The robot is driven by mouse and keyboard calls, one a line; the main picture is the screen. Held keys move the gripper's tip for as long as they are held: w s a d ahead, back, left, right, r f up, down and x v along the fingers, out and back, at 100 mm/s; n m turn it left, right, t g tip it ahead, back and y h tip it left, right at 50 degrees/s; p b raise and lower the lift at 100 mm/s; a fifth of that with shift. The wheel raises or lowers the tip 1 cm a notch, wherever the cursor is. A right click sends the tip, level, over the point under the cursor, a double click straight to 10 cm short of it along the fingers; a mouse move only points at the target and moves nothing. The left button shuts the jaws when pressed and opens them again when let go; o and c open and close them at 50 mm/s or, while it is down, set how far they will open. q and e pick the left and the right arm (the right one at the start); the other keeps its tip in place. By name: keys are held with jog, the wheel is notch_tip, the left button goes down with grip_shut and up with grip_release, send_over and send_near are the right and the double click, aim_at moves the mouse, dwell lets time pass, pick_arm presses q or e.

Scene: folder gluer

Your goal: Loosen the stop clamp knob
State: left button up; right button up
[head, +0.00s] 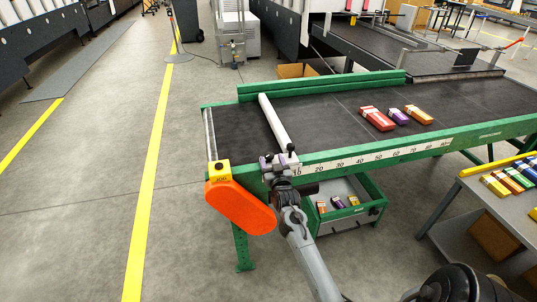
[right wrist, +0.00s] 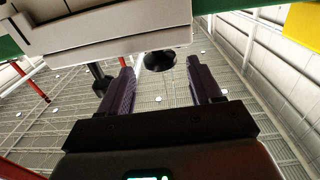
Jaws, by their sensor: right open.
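The stop bar (head: 279,122) is a pale bar lying across the dark belt, with a grey clamp at its near end on the green rail. A small black knob (head: 291,148) stands on the clamp in the head view. My right gripper (head: 277,170) is at the clamp, open and empty. In the right wrist view, a round black knob (right wrist: 158,61) lies between and just beyond its two purple fingers, under the pale clamp body (right wrist: 110,38). Contact with the fingers is not visible. A second black knob or lever (right wrist: 100,78) is left of the fingers. My left gripper is not in view.
A yellow box (head: 219,172) and orange guard (head: 240,206) are left of the clamp. A scale strip (head: 370,156) runs along the green rail. Red, purple and orange cartons (head: 377,118) lie on the belt. A green-edged drawer (head: 345,222) sits below. A side table (head: 470,208) is right.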

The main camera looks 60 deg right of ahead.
aim_at(269, 153)
jog(key=shift+b+x, duration=0.55)
jog(key=shift+x, duration=2.35)
jog(key=shift+f, duration=0.1)
jog(key=shift+c, duration=0.3)
jog(key=c, duration=0.9)
